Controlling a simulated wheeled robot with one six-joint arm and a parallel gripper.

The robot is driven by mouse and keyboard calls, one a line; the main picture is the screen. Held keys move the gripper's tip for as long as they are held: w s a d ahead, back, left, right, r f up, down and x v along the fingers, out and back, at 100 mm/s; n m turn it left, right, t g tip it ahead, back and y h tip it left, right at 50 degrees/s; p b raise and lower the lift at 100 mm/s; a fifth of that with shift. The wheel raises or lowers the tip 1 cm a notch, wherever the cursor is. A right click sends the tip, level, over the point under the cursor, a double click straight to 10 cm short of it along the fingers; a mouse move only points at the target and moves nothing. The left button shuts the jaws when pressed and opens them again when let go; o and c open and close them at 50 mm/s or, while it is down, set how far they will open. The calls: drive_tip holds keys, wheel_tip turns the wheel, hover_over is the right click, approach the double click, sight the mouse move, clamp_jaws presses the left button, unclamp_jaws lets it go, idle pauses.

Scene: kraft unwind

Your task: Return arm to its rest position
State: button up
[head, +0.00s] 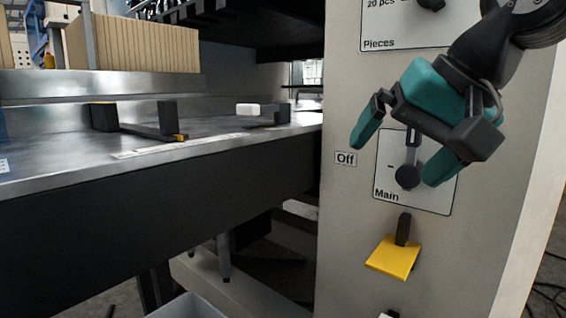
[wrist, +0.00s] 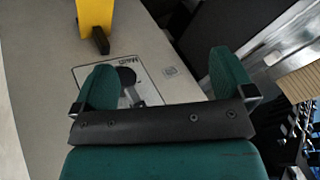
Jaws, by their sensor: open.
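My gripper (head: 397,158) is teal and black and hangs in front of the grey machine panel at the upper right of the head view. Its two fingers are apart with nothing between them. In the wrist view my gripper (wrist: 163,80) also shows its two teal fingers spread. The Main switch, a black knob (head: 408,177) on a white plate, is just behind and below the fingers. The knob also shows between the fingers in the wrist view (wrist: 127,76). Whether a finger touches the knob I cannot tell. An "Off" label (head: 345,158) is left of the plate.
A yellow paddle (head: 392,257) on a black stem sticks out below the Main plate. The Pieces plate (head: 385,28) is above. A metal table (head: 60,172) with black guides lies left, with a stack of brown card (head: 135,42) behind it. A grey bin (head: 187,307) stands below.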

drive_tip(key=s+f+n+g, duration=0.35)
drive_tip(key=s+f, duration=0.35)
drive_tip(key=f, duration=0.3)
drive_tip(key=s+f+n+g, duration=0.2)
drive_tip(key=s+f+n, duration=0.3)
drive_tip(key=s+f, duration=0.3)
wheel_tip(320, 180, up, 24)
drive_tip(key=w+p, duration=0.1)
drive_tip(key=p, duration=2.4)
drive_tip(key=shift+w+d, duration=0.25)
drive_tip(key=shift+d, duration=0.05)
drive_tip(key=shift+r, duration=0.1)
